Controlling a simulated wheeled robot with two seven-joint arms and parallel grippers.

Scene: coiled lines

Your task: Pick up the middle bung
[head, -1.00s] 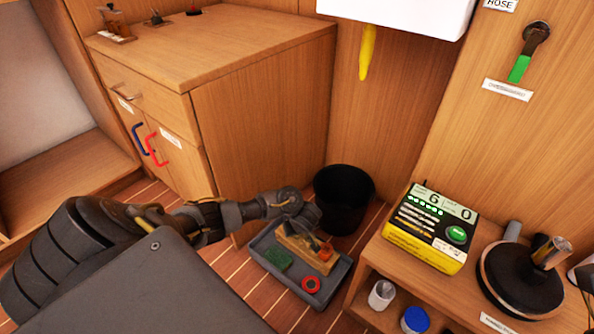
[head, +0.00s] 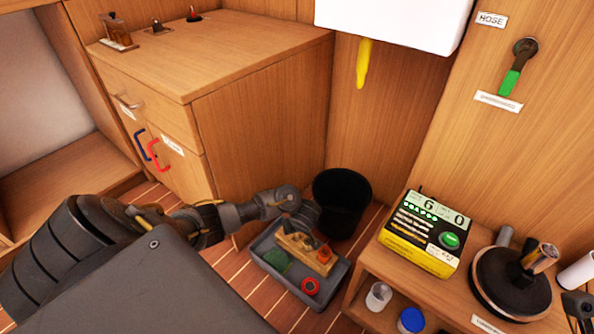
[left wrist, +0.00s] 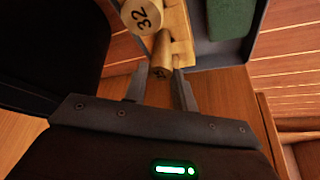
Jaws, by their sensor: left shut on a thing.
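In the left wrist view, a wooden bung (left wrist: 162,56) stands between the fingers of my left gripper (left wrist: 160,90), which is shut on it. Its end carries a small dark number that I cannot read surely. A thicker bung (left wrist: 141,16) marked 32 is beside it, up and to the left, on a pale wooden block (left wrist: 180,30). In the head view the block (head: 293,249) lies in a grey tray (head: 340,281) on the floor, with my left gripper (head: 305,228) at it. The arm hides part of the block. My right gripper is not in view.
The tray also holds a green pad (head: 276,261) and a red ring (head: 310,286). A black bin (head: 342,203) stands just behind it. A cabinet (head: 265,120) is at the left and a low shelf (head: 370,283) at the right.

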